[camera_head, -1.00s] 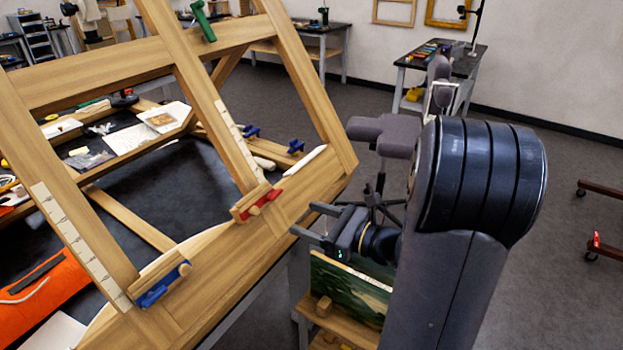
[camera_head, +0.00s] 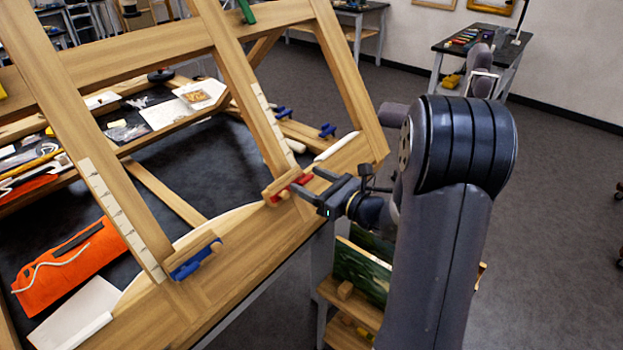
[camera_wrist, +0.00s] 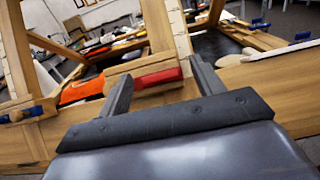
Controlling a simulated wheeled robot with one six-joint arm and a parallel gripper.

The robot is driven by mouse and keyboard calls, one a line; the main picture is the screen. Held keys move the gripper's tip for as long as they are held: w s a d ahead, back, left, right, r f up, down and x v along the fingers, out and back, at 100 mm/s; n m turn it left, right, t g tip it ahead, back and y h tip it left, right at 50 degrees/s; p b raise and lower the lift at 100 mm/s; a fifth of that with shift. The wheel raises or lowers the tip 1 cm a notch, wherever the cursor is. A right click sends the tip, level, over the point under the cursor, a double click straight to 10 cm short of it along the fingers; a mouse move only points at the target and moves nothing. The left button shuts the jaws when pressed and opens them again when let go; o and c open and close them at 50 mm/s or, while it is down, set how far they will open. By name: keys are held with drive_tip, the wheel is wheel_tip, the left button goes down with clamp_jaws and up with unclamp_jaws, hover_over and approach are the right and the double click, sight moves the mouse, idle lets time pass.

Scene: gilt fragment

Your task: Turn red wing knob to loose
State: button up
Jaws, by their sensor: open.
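The red wing knob (camera_head: 291,187) is mounted on a small wooden block at the foot of a slanted post on the wooden frame (camera_head: 240,245). My gripper (camera_head: 306,181) is open at the knob, coming from the right. In the wrist view the red wing knob (camera_wrist: 158,78) shows as a bar lying crosswise between the two fingers of my gripper (camera_wrist: 160,72). Its right end is close to the right finger, and its left part is near the left finger. I cannot tell whether either finger touches it. The knob's underside is hidden.
A blue wing knob (camera_head: 195,258) sits lower left on the frame. More blue knobs (camera_head: 283,112) are behind, and a green one (camera_head: 246,10) is above. A green painting (camera_head: 362,268) stands below my arm.

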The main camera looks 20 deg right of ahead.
drive_tip(key=shift+w, duration=0.1)
drive_tip(key=shift+c, duration=0.3)
drive_tip(key=c, duration=0.9)
